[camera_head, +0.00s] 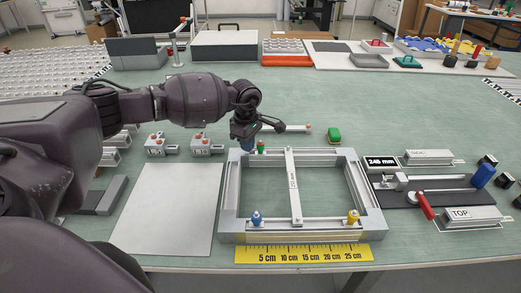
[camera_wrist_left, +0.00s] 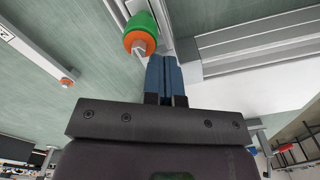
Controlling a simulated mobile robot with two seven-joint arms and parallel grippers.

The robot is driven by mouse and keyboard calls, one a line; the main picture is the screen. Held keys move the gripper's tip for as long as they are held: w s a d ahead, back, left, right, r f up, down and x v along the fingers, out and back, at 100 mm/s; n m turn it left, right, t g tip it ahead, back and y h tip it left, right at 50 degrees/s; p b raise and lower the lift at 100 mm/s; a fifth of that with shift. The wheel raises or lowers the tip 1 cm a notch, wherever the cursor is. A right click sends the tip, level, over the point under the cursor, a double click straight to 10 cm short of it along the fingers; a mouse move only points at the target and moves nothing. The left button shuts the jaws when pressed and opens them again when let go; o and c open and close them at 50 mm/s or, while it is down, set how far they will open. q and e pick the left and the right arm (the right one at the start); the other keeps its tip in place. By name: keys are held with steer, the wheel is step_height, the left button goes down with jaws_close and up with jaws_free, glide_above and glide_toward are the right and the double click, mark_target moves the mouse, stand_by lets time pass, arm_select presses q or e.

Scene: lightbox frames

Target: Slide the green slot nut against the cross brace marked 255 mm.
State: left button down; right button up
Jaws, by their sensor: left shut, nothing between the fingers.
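The green slot nut (camera_head: 261,146) sits in the far rail of the light metal frame (camera_head: 230,195). It has an orange band and also shows in the left wrist view (camera_wrist_left: 141,22). The cross brace (camera_head: 293,185) spans the frame from far to near rail, right of the nut, with a gap between them. Its label is too small to read surely. My left gripper (camera_head: 247,146) is shut and empty at the far rail, just left of the green nut. Its blue fingertips (camera_wrist_left: 165,62) are close beside the nut; I cannot tell if they touch. My right gripper is out of view.
A blue nut (camera_head: 256,218) and a yellow nut (camera_head: 353,216) sit in the near rail, above a yellow ruler (camera_head: 303,253). A loose bar (camera_head: 285,128) and a green block (camera_head: 334,135) lie behind the frame. A pale sheet (camera_head: 165,208) lies left.

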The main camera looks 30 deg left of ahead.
mark_target(262, 144)
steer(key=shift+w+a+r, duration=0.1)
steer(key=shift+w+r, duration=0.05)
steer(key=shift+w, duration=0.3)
arm_select(q)
steer(key=shift+w+d, duration=0.1)
steer(key=shift+w+d, duration=0.15)
steer(key=shift+d, duration=0.05)
steer(key=shift+w+d, duration=0.2)
steer(key=shift+d, duration=0.2)
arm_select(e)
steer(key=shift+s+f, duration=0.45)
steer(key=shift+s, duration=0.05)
arm_select(q)
steer(key=shift+w+d+b, duration=0.3)
steer(key=shift+d+b, duration=0.15)
steer(key=shift+d, duration=0.05)
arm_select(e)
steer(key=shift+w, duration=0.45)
arm_select(q)
steer(key=shift+w+d, duration=0.45)
steer(key=shift+d, duration=0.25)
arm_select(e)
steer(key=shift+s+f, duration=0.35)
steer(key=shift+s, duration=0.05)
arm_select(q)
steer(key=shift+w+d+b, duration=0.1)
steer(key=shift+d+b, duration=0.15)
steer(key=shift+b, duration=0.1)
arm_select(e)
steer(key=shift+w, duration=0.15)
